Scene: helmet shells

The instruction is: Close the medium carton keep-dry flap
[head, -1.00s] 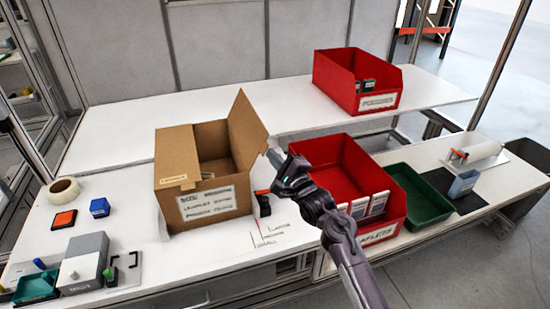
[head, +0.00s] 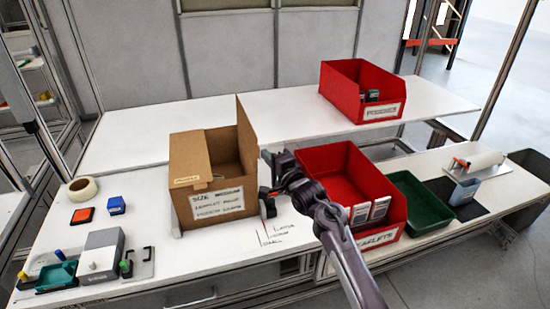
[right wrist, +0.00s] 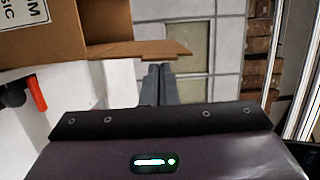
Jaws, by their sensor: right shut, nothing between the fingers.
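The brown medium carton (head: 213,206) stands on the white bench, its printed label facing me. Its left top flap (head: 189,160) lies over part of the opening. Its right flap (head: 246,135) stands up nearly vertical, and the opening between them shows. In the right wrist view the carton (right wrist: 60,35) is at upper left, with a flap edge (right wrist: 140,50) just beyond the fingertips. My right gripper (head: 268,158) is shut and empty, close on the outer right side of the standing flap. I cannot tell whether it touches. My left gripper is not in view.
A red bin (head: 335,165) with white boxes stands right of the carton, under my right arm. Another red bin (head: 345,95) is on the rear shelf. A green tray (head: 418,200) lies further right. Tape (head: 82,190) and small pads are at left.

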